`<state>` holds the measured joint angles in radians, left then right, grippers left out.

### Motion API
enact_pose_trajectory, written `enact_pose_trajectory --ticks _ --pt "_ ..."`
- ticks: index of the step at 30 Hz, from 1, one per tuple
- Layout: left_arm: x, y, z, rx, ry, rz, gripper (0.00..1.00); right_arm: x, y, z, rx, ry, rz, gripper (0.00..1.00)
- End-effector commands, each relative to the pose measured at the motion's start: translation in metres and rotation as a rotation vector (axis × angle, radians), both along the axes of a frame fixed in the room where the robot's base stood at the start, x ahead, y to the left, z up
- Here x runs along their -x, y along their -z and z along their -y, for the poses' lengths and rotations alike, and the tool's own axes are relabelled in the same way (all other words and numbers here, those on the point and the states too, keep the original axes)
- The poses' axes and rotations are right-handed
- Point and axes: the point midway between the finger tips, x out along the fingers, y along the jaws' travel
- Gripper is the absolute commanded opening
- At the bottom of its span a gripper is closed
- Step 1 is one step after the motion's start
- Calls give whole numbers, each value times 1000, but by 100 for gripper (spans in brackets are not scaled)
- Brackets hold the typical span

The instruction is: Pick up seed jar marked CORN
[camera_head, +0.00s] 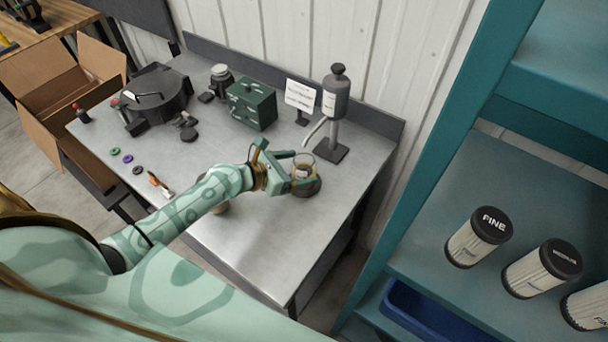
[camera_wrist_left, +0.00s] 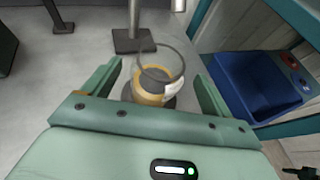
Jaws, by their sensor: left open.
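A clear glass jar with yellow-tan contents (camera_head: 304,172) stands on a dark round base near the right side of the metal bench. In the left wrist view the jar (camera_wrist_left: 148,94) has a round open rim and a white label on its right side; the label is too small to read, so I cannot confirm CORN. My left gripper (camera_head: 297,167) is open at the jar. In the left wrist view its two fingers (camera_wrist_left: 160,82) are spread on either side of the jar, with gaps showing. My right gripper is not in view.
A grey pump dispenser (camera_head: 336,95) stands just behind the jar. A green box (camera_head: 252,104), a dark round machine (camera_head: 156,94) and small discs are farther left. A teal shelf (camera_head: 425,225) with black-lidded filters is at right. A blue bin (camera_wrist_left: 258,86) is right.

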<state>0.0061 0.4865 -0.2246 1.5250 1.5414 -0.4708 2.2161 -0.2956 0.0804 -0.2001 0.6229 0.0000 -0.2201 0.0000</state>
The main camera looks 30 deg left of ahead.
Motion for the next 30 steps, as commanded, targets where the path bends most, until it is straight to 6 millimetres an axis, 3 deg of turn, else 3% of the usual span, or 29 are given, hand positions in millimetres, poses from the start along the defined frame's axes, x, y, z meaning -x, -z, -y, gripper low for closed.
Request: enact_pose_trajectory --ticks 6,15,16,22,24,30 --pt "-31 15 15 2 1 1 85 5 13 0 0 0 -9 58" --pt "-37 16 19 1 0 1 85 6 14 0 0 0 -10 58" --pt "-37 16 19 1 0 1 82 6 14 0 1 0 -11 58" --pt "-37 16 19 1 0 1 28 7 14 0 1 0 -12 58" --pt "-37 15 19 1 0 2 24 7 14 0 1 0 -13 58" --pt "-37 15 19 1 -1 2 24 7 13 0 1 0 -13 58"
